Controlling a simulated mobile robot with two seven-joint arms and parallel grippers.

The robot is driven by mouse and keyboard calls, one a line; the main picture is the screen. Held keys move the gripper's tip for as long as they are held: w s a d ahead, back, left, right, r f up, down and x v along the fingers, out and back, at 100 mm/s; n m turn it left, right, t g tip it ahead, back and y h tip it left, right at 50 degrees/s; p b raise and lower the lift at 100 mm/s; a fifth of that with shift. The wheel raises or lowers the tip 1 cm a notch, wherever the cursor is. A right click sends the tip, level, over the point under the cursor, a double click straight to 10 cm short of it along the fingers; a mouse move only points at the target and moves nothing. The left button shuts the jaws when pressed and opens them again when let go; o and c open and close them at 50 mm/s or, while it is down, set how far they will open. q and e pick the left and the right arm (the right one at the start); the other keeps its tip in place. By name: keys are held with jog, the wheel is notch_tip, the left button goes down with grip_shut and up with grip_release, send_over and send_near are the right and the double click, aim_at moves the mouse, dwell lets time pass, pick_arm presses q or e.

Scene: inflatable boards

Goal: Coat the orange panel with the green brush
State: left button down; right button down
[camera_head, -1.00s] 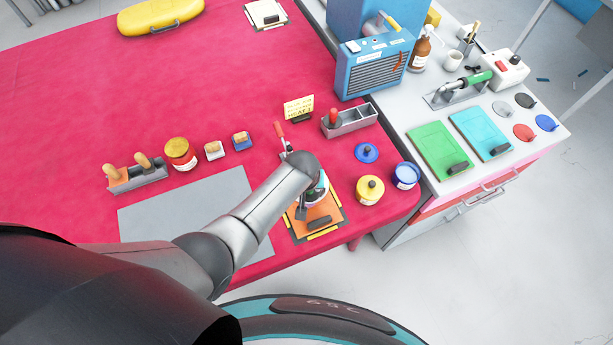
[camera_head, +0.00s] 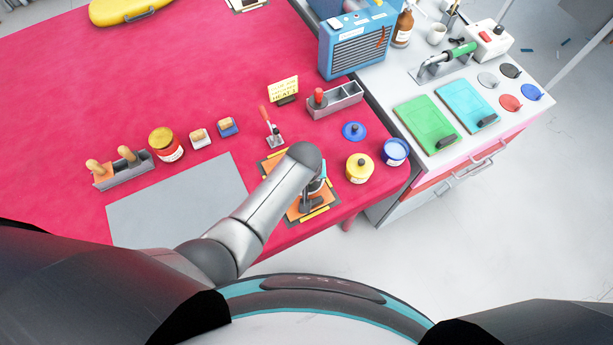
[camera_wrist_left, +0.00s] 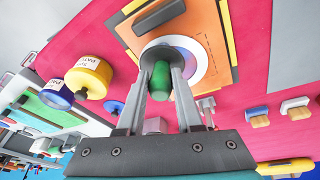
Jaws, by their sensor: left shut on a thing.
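The orange panel (camera_head: 292,213) lies in a dark frame with yellow strips near the table's front edge; my left arm covers much of it in the head view. It also shows in the wrist view (camera_wrist_left: 205,18), with a dark block (camera_wrist_left: 158,16) on it. My left gripper (camera_wrist_left: 161,75) is shut on the green handle of the brush (camera_wrist_left: 160,82). The brush's dark round head is over the panel, in front of a white and purple ring-shaped mark; whether it touches cannot be told. In the head view my left gripper (camera_head: 315,190) is over the panel, partly hidden by the arm.
A yellow can (camera_head: 359,168), a blue-and-white can (camera_head: 395,152) and a blue lid (camera_head: 353,131) stand right of the panel. A red-handled tool (camera_head: 268,125) lies behind it. A grey mat (camera_head: 175,205) is at left. The table's left rear is mostly clear.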

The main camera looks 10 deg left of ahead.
pick_arm(q)
jog(key=shift+w+a+b, duration=0.25)
jog(key=shift+w+a, duration=0.35)
jog(key=shift+w, duration=0.3)
jog(key=shift+w+a+b, duration=0.25)
jog(key=shift+w+a, duration=0.4)
jog(key=shift+w, duration=0.2)
jog(key=shift+w+a+b, duration=0.25)
jog(key=shift+w+a, duration=0.35)
jog(key=shift+w, duration=0.3)
jog(key=shift+w+a+f+b, duration=0.1)
jog(key=shift+w+a+b, duration=0.35)
jog(key=shift+w, duration=0.2)
jog(key=shift+w+a+b, duration=0.35)
jog(key=shift+w+a, duration=0.05)
jog(key=shift+w, duration=0.25)
notch_tip(320, 180, up, 6)
jog(key=p, duration=0.3)
jog(key=shift+p, duration=0.4)
